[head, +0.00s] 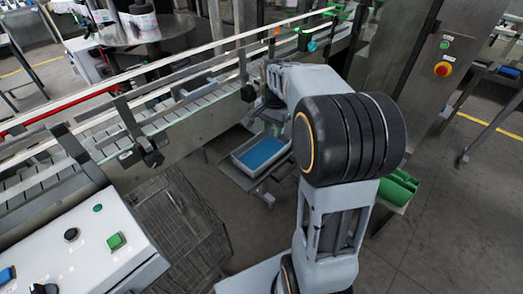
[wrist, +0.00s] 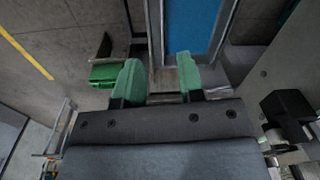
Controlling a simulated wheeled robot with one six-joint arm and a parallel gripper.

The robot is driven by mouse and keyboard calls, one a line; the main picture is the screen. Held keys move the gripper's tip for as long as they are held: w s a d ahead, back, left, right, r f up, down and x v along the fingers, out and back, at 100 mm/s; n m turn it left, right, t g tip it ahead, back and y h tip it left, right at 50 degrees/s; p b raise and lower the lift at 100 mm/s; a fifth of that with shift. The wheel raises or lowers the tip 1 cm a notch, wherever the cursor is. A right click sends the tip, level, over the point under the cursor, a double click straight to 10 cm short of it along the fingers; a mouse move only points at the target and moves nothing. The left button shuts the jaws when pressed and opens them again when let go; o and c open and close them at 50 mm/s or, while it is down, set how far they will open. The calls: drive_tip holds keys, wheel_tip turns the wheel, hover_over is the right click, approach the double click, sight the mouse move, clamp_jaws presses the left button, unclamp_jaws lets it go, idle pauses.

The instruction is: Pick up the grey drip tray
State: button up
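The grey drip tray (head: 236,160) is a shallow rectangular tray with a blue inside. In the head view it sits low on a small metal stand beside the conveyor, left of my arm. In the wrist view the tray (wrist: 157,30) shows at the top, its blue inside and part of its grey rim cut off by the frame. My gripper (wrist: 160,76) has green fingertips set apart, just short of the tray's near end. A narrow grey-brown strip shows between them; I cannot tell whether they touch it.
The conveyor (head: 185,115) with its rails runs diagonally behind the tray. A steel cabinet (head: 425,65) with a red button stands right. Green objects (head: 398,187) lie right of my arm.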

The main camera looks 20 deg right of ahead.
drive_tip(key=w+d+f+m, duration=0.1)
drive_tip(key=w+d+m, duration=0.1)
hover_over(275, 155)
wheel_tip(275, 155, down, 7)
drive_tip(key=shift+w+r, duration=0.1)
drive_tip(key=shift+f+p, duration=0.75)
drive_tip(key=shift+f, duration=2.55)
drive_tip(key=shift+c, duration=0.2)
clamp_jaws()
